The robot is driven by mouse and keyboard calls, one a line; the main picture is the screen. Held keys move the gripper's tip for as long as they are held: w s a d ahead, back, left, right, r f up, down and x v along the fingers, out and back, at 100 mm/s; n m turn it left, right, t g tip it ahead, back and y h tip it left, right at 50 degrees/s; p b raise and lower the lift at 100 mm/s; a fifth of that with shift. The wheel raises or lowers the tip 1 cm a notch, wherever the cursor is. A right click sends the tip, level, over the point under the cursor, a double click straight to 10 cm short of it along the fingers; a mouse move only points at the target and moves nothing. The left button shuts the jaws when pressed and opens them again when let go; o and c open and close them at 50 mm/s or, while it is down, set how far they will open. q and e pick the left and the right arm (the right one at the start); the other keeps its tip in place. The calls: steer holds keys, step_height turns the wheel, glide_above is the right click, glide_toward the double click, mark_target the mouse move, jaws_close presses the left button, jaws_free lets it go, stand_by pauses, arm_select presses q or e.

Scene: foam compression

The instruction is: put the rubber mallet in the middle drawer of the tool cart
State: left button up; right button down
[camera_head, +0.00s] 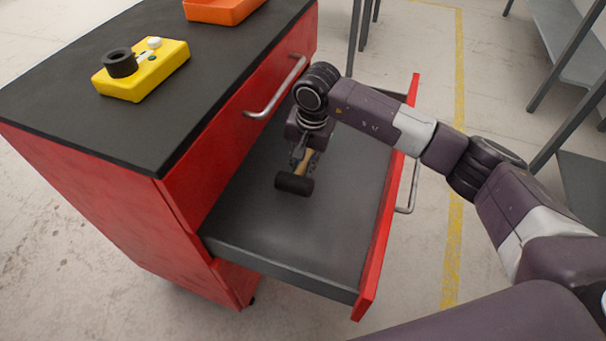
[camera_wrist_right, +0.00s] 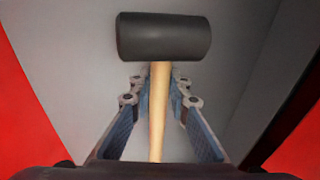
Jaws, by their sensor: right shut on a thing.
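The rubber mallet has a black head (camera_head: 294,184) and a light wooden handle; it shows in the right wrist view (camera_wrist_right: 163,37) with the head beyond my fingertips. My right gripper (camera_head: 305,162) is shut on the handle, and in the right wrist view its fingers (camera_wrist_right: 160,88) flank the handle. The mallet is over the grey floor of the open drawer (camera_head: 290,240), inside its walls. I cannot tell whether the head touches the drawer floor. The drawer belongs to the red tool cart (camera_head: 90,200) and is pulled out to the right. My left gripper is not in view.
A yellow device (camera_head: 145,72) with a black knob and an orange tray (camera_head: 222,8) sit on the cart's black top. A closed upper drawer has a metal handle (camera_head: 276,92). The open drawer's red front (camera_head: 378,255) stands at right. Grey shelving (camera_head: 570,50) is at far right.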

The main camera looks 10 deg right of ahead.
step_height(320, 180, down, 3)
steer(key=shift+f, duration=0.25)
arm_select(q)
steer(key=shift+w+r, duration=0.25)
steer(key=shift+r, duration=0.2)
arm_select(e)
steer(key=c, duration=1.8)
jaws_free()
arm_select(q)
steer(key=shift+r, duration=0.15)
